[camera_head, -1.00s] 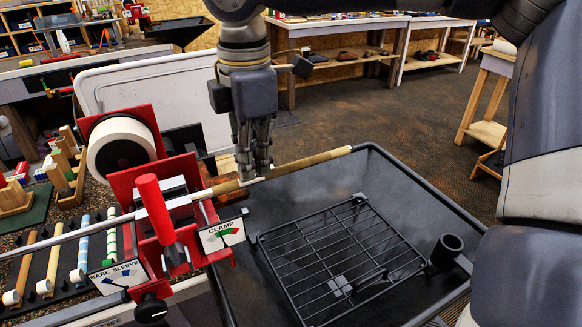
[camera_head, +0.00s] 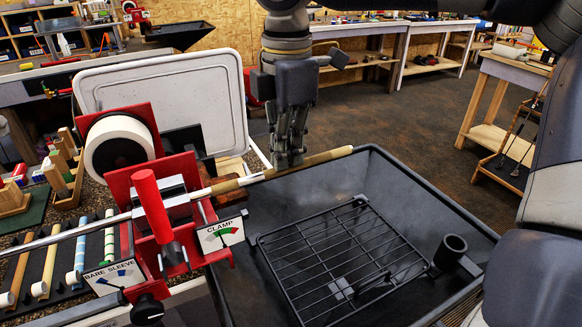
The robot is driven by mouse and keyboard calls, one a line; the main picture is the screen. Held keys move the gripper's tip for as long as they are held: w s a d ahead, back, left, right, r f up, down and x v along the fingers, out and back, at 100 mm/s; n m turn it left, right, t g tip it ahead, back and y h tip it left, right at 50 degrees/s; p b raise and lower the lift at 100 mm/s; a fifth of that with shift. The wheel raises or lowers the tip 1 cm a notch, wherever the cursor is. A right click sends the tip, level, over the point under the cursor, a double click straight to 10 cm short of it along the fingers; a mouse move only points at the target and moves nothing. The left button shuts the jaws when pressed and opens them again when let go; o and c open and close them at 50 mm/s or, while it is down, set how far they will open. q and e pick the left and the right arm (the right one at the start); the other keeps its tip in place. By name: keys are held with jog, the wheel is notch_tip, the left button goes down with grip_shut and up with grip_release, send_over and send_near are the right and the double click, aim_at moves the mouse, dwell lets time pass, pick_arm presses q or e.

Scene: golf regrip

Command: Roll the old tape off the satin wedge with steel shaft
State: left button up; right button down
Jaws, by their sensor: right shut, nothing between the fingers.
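The steel shaft (camera_head: 62,236) of the club runs from the left edge into the red clamp vise (camera_head: 152,205); the club head is out of view. Beyond the vise, tan old tape (camera_head: 328,156) covers the shaft's end over the black tray. A paler stretch (camera_head: 252,178) shows left of my right gripper (camera_head: 290,162), between two tan parts. Whether the fingertips touch the tape is unclear. My left gripper is not in view.
The black tray (camera_head: 470,212) holds a wire rack (camera_head: 350,255) and a short black cup (camera_head: 450,250). A white tape roll (camera_head: 118,146) stands behind the vise. Taped sticks and wooden blocks lie on the left. A large white tray (camera_head: 185,85) stands upright behind.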

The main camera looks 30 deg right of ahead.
aim_at(345, 148)
jog(key=shift+s+d, duration=0.2)
jog(key=shift+d, duration=1.05)
jog(key=shift+s+d, duration=0.15)
jog(key=shift+d, duration=2.05)
jog(key=shift+s+d, duration=0.15)
jog(key=shift+d, duration=0.95)
jog(key=shift+s+d, duration=0.15)
jog(key=shift+d, duration=0.95)
